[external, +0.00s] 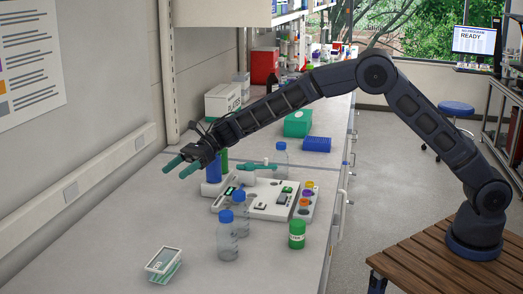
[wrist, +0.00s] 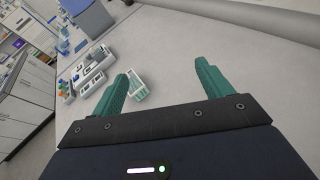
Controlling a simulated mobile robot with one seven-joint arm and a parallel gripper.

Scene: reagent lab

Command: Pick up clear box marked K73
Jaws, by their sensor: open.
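A small clear box (external: 163,263) with a pale rim and green tint lies near the front of the bench in the external view; I cannot read a mark on it. My gripper (external: 176,169) is open and empty, above the bench and farther back than the box, well apart from it. In the wrist view, a small pale box with green in it (wrist: 138,88) shows beyond and beside the left finger, partly hidden by it.
Clear bottles with blue caps (external: 227,240) and a green jar (external: 297,235) stand right of the box. Behind them is a white tray with instruments (external: 262,212). A blue rack (external: 317,144) and a green box (external: 298,123) are farther back. The bench around the clear box is free.

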